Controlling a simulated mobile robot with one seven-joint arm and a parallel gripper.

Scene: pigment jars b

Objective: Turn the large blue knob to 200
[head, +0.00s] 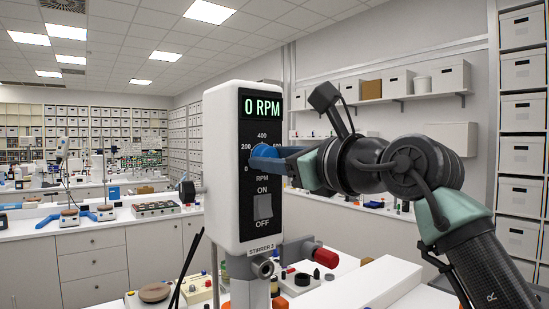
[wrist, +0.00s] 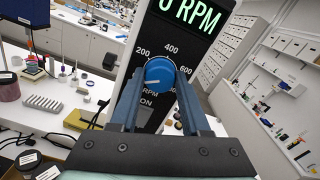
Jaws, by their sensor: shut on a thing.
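The knob's pale pointer mark points to the lower left, away from the 200 label at the upper left. In the head view my gripper (head: 276,160) reaches the knob from the right and partly hides the dial. The display (head: 262,107) reads 0 RPM. A grey rocker switch (head: 263,206) sits below between ON and OFF.
A red-ended clamp (head: 325,258) sticks out below the stirrer at the right. A white bench with small jars lies below. A dark side knob (head: 187,191) projects at the stirrer's left. Shelves with white boxes (head: 520,70) stand at the right.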

